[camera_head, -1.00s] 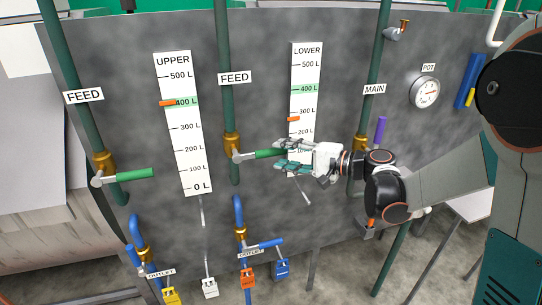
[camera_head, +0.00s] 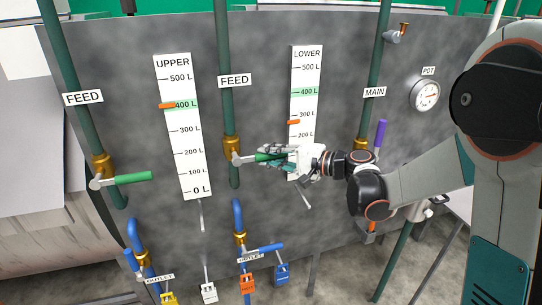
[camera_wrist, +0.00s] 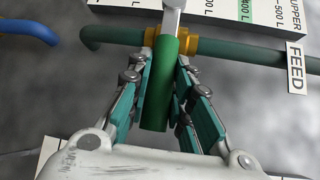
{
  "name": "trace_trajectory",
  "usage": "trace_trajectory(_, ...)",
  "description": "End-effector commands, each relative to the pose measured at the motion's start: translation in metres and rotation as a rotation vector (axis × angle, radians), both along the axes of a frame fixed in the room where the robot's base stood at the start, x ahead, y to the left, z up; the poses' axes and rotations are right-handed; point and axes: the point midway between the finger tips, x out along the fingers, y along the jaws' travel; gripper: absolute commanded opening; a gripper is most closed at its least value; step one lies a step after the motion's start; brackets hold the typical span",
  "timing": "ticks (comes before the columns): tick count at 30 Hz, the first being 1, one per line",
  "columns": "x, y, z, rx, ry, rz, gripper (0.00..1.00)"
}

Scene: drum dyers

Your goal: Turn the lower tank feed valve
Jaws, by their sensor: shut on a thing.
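The lower tank's feed valve is the brass valve (camera_head: 231,145) on the middle green pipe, under a FEED sign (camera_head: 234,81). Its lever has a green handle (camera_wrist: 162,85) and points right, roughly level. My gripper (camera_head: 262,158) is shut on the green handle, with a finger on each side in the wrist view (camera_wrist: 162,92). The fingers partly hide the handle in the head view. The LOWER gauge (camera_head: 306,74) has a green band at 400 L, and its orange marker (camera_head: 293,122) sits below 300 L.
The UPPER feed valve's green handle (camera_head: 133,178) is at left, also pointing right. The UPPER gauge's orange marker (camera_head: 167,105) is near 400 L. Below are blue outlet pipes with yellow, white, orange and blue padlocks. A purple handle (camera_head: 381,133) stands near the MAIN sign (camera_head: 374,92).

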Motion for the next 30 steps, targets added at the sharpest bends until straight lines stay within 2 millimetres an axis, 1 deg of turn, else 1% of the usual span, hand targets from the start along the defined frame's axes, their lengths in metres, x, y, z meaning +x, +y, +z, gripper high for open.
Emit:
trace_trajectory(5,0.000,0.000,0.002,-0.012,-0.003,0.000,0.00)
trace_trajectory(11,-0.001,0.000,0.012,-0.078,-0.022,0.001,0.00)
trace_trajectory(21,-0.003,0.006,0.039,-0.324,-0.094,0.002,0.00)
trace_trajectory(30,-0.005,0.015,0.056,-0.543,-0.157,0.002,0.00)
